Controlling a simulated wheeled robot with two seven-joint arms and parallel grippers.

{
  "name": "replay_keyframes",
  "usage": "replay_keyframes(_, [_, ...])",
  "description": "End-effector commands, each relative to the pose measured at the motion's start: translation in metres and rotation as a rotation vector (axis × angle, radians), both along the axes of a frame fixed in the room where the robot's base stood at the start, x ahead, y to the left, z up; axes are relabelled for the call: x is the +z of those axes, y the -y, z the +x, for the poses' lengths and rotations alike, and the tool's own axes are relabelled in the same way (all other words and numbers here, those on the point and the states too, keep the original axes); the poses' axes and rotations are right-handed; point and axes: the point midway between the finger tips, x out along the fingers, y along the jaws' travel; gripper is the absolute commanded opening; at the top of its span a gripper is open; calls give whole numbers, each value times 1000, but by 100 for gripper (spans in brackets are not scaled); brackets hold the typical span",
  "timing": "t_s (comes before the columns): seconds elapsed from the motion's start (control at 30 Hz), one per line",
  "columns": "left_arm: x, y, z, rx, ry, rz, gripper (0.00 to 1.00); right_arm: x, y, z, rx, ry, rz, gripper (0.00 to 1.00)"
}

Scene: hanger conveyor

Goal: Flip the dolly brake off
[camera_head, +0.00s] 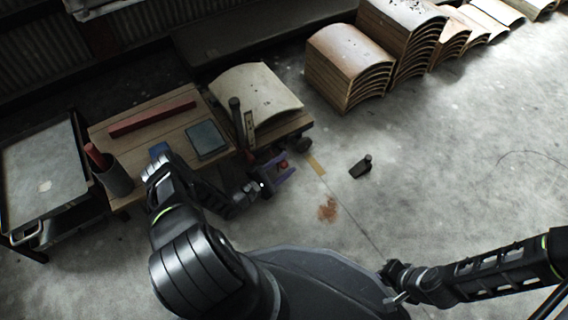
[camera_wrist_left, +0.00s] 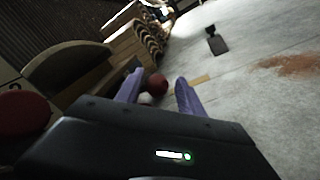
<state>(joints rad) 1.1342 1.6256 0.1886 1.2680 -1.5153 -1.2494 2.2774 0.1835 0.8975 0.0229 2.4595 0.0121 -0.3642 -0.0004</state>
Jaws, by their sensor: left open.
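The low wooden dolly (camera_head: 120,200) stands at the left in the head view, with a caster (camera_head: 305,145) at its right corner. A small red knob (camera_head: 283,164), which looks like the brake's end, sits low by that corner. In the left wrist view the red knob (camera_wrist_left: 157,84) shows between and beyond the purple fingertips; I cannot tell if they touch it. My left gripper (camera_head: 287,170) is open and empty, low beside the dolly's right edge. My right gripper (camera_head: 396,284) is small and dark at the lower right; its fingers are unclear.
The dolly carries a curved panel (camera_head: 255,92), a red bar (camera_head: 152,117), a grey-blue pad (camera_head: 207,140) and a cup (camera_head: 116,180). A dark wedge (camera_head: 361,168) lies on the floor to the right. Stacked curved panels (camera_head: 349,68) stand behind. A grey cart (camera_head: 43,172) is at left.

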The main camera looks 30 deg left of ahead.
Motion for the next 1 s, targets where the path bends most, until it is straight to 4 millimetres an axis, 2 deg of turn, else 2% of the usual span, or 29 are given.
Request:
replay_keyframes(0.33, [1,-4,0,6,2,3,50,0,0,0,0,0,0,0])
replay_keyframes(0.47, [2,-6,-7,6,2,5,50,3,0,0,0,0,0,0])
replay_keyframes(0.8, [2,-21,-56,6,-1,3,50,13,-1,-2,1,-1,-2,0])
replay_keyframes(1.0, [0,-27,-74,6,-1,3,50,14,-1,-3,2,-1,-3,0])
